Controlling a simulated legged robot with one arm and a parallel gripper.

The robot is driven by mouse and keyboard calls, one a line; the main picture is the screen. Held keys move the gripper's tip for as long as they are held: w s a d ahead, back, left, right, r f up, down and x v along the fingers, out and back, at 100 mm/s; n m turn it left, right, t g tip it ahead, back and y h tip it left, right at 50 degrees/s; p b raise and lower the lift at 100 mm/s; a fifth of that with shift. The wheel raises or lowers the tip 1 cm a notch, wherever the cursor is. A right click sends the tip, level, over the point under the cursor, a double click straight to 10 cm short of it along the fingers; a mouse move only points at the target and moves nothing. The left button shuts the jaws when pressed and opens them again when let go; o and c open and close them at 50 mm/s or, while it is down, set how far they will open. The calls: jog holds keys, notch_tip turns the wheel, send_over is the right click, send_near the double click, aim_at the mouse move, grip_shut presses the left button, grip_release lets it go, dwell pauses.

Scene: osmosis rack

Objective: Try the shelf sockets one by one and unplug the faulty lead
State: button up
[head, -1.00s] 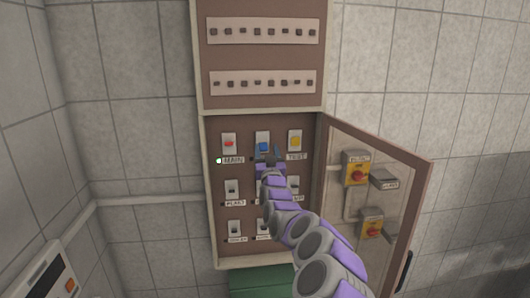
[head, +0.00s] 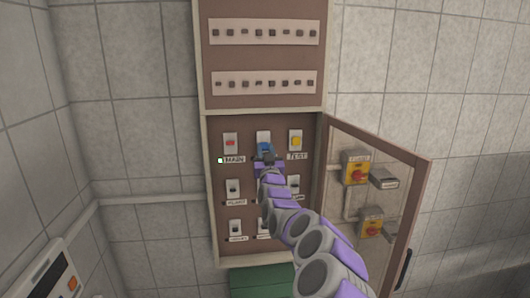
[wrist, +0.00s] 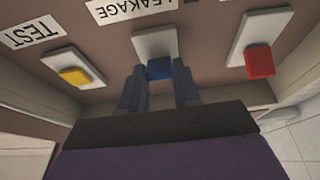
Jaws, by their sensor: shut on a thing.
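My gripper (head: 265,150) is at the middle socket of the top row in the open cabinet. In the wrist view my gripper (wrist: 158,78) has a finger on each side of a blue block (wrist: 160,69), shut on it. The block sits at the white socket plate (wrist: 154,43) by the LEAKAGE label (wrist: 145,10); I cannot tell whether it is fully seated. A red block (head: 230,143) is in the MAIN socket at left. A yellow block (head: 296,142) is in the TEST socket at right. My arm hides part of the lower rows.
Lower rows hold switch plates, including one marked PLANT (head: 233,188). The open cabinet door (head: 408,215) stands at right, near yellow switch boxes (head: 355,168). A green box (head: 262,281) is below.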

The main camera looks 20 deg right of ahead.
jog(key=shift+s+r+g+y+p, duration=0.1)
jog(key=shift+r+g+y+p, duration=0.2)
jog(key=shift+g, duration=0.4)
jog(key=shift+r+g+y+p, duration=0.1)
jog(key=shift+r+g+p, duration=0.25)
jog(key=shift+g, duration=0.35)
jog(key=shift+g+p, duration=0.3)
jog(key=shift+g, duration=0.2)
jog(key=shift+d+r+g+y+p, duration=0.1)
jog(key=shift+r+g+y+p, duration=0.25)
jog(key=shift+g, duration=0.55)
jog(key=shift+r+g+y, duration=0.25)
jog(key=shift+r+g, duration=0.05)
jog(key=shift+g, duration=0.3)
jog(key=shift+r+g, duration=0.1)
jog(key=shift+g, duration=0.4)
jog(key=shift+w+r+g+y+b, duration=0.3)
jog(key=shift+g+y+b, duration=0.1)
jog(key=shift+g+b, duration=0.35)
jog(key=shift+r, duration=0.15)
